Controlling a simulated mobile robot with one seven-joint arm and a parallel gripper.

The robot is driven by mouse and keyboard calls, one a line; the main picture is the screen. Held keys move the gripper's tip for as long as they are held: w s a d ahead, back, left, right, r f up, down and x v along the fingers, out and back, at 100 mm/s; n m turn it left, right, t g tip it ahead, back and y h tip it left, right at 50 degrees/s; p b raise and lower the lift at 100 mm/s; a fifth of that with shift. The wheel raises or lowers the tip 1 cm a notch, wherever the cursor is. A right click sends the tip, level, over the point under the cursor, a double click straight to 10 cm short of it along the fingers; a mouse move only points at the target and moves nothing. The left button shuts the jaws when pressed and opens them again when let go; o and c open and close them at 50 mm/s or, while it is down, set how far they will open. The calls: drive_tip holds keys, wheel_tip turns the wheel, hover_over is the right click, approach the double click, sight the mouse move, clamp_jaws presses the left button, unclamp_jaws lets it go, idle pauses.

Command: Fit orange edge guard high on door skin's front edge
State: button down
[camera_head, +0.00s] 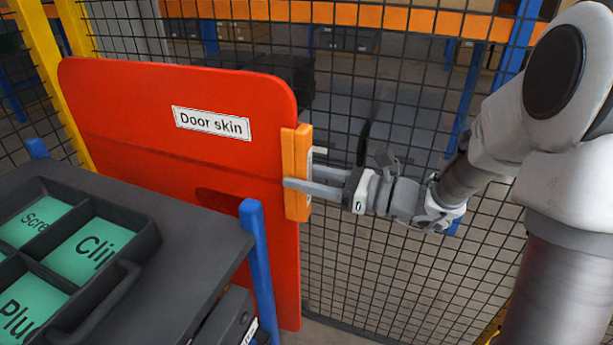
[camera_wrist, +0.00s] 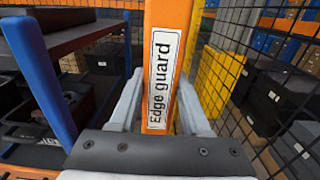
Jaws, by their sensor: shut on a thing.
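The red door skin (camera_head: 150,110) stands upright in the head view, with a white "Door skin" label near its top. The orange edge guard (camera_head: 296,150) is upright at the door skin's right-hand edge, in the upper half. It overlaps that edge in the picture; I cannot tell whether it is fully seated. My gripper (camera_head: 300,185) is shut on the edge guard, its fingers reaching in from the right. In the wrist view the edge guard (camera_wrist: 168,60) stands between my two fingers (camera_wrist: 158,100), with its "Edge guard" label facing the camera.
A dark cart (camera_head: 190,235) with blue posts stands in front of the door skin at lower left. It carries a black tray (camera_head: 140,240) with green labelled compartments. A black mesh fence (camera_head: 400,270) runs behind, with a yellow post (camera_head: 45,60) at left.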

idle(0.3)
drive_tip(key=shift+c, duration=1.4)
unclamp_jaws()
drive_tip(key=v, duration=1.7)
drive_tip(key=shift+d, duration=0.2)
